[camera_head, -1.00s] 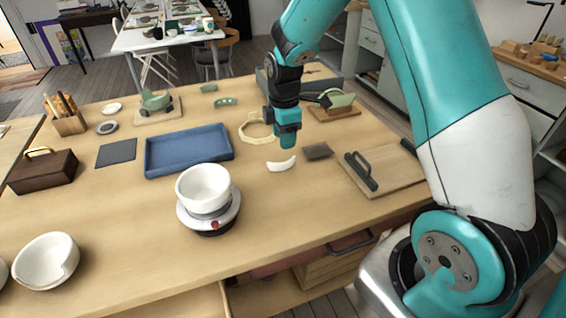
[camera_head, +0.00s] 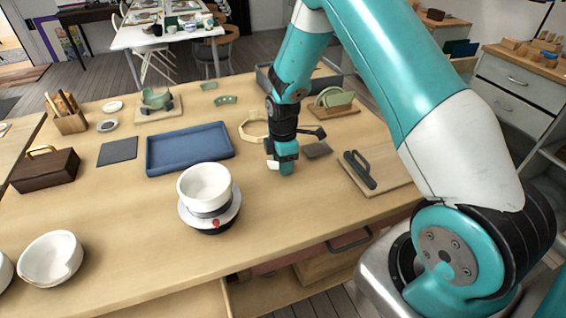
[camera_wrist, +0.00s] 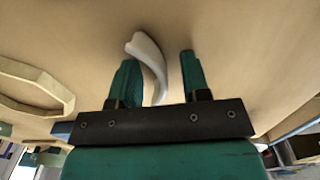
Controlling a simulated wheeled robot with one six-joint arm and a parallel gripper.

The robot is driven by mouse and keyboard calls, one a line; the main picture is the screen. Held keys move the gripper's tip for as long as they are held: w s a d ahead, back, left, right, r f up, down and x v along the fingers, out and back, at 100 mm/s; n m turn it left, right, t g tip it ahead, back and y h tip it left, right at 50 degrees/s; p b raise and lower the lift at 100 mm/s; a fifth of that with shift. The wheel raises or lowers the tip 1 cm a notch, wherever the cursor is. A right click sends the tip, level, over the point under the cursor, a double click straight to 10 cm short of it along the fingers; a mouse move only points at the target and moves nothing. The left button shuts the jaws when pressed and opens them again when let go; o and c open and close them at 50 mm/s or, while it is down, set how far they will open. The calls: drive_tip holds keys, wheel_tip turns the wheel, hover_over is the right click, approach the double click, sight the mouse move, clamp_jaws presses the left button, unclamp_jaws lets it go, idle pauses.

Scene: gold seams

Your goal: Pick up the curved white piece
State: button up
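The curved white piece (camera_wrist: 148,52) lies on the wooden table. In the wrist view it stretches between the two teal fingers of my gripper (camera_wrist: 160,78), with its far end reaching past the left fingertip. The gripper is open, and a gap shows between the piece and the right finger. The left finger is very close to the piece; I cannot tell if they touch. In the head view my gripper (camera_head: 286,170) is low over the table, and only a small part of the white piece (camera_head: 272,164) shows at its left side.
A pale polygonal ring (camera_head: 246,130) lies behind the gripper. A dark grey pad (camera_head: 318,150) and a board with a black handle (camera_head: 358,172) are to the right. A blue tray (camera_head: 190,148) and a white bowl (camera_head: 205,185) on a round stand are to the left.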

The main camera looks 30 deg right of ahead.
clamp_jaws()
